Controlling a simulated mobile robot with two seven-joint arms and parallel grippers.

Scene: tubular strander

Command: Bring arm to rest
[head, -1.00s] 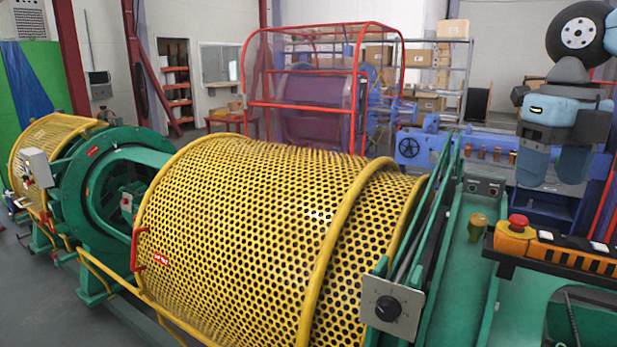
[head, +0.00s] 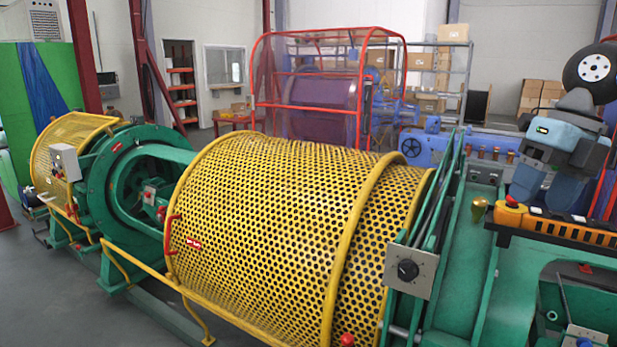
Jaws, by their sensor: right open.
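My right gripper (head: 546,190) hangs at the upper right with its blue-grey fingers pointing down. The fingers are apart and I see nothing between them. In the picture, its fingertips are just above the orange control box (head: 560,230); I cannot tell the depth between them. My right arm comes in from the right edge. My left gripper is not in view.
The yellow perforated guard (head: 270,230) of the strander fills the middle. A grey dial box (head: 408,270) and green machine frame (head: 455,275) stand to its right. A red-framed cage (head: 310,95) and blue machinery (head: 450,147) are behind. Grey floor shows at lower left.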

